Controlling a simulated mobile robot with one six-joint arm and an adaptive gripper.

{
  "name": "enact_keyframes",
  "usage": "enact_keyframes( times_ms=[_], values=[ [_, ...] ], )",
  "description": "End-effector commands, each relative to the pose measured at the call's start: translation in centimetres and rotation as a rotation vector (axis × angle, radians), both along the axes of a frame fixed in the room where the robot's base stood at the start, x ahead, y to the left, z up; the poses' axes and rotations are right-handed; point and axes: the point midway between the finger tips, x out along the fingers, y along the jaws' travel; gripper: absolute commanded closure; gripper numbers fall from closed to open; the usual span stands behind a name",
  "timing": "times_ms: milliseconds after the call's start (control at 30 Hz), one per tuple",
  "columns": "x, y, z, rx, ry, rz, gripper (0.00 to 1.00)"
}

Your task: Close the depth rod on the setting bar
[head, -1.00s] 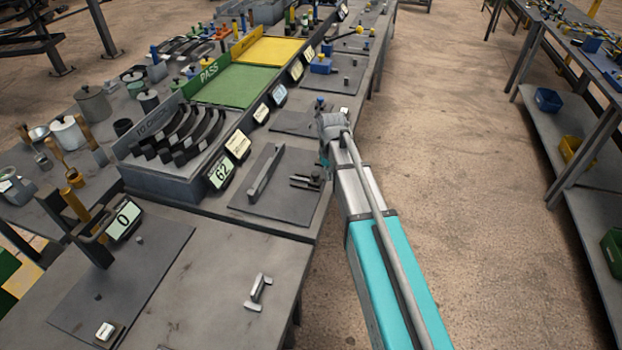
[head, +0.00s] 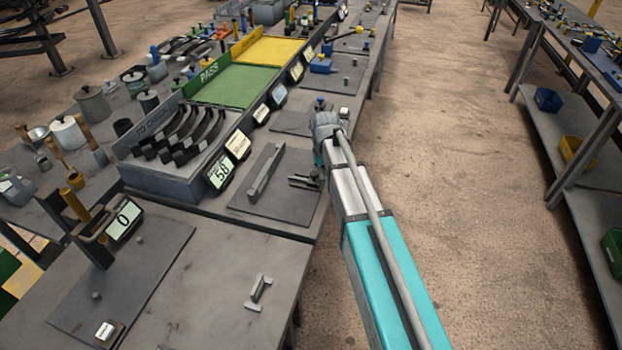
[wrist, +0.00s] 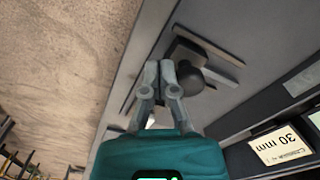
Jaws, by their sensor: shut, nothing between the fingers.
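A long grey bar (head: 265,170), which I take for the setting bar, lies on a dark plate (head: 285,207) on the bench. A small dark slide fixture (head: 303,182) sits to its right; I take it for the depth rod. In the wrist view the fixture shows as a dark block (wrist: 190,48) with a round knob (wrist: 191,77). My gripper (wrist: 168,66) is shut and empty, its fingertips right beside the knob; I cannot tell whether they touch it. In the head view my wrist hides the fingertips. The display (head: 221,173) behind the plate reads 58.
A card marked 30 mm (wrist: 281,146) stands at the right in the wrist view. A grey tray (head: 165,178) of dark curved parts is behind the display. Another plate (head: 120,275) with a display reading 0 (head: 123,220) is nearer. The aisle floor (head: 460,150) is clear.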

Motion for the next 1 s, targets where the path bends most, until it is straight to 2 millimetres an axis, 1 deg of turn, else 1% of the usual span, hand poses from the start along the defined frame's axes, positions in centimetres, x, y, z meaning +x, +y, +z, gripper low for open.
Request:
enact_keyframes(
  times_ms=[1000],
  values=[
    [0.8,2.1,0.0,0.001,-0.001,0.0,1.0]
  ],
)
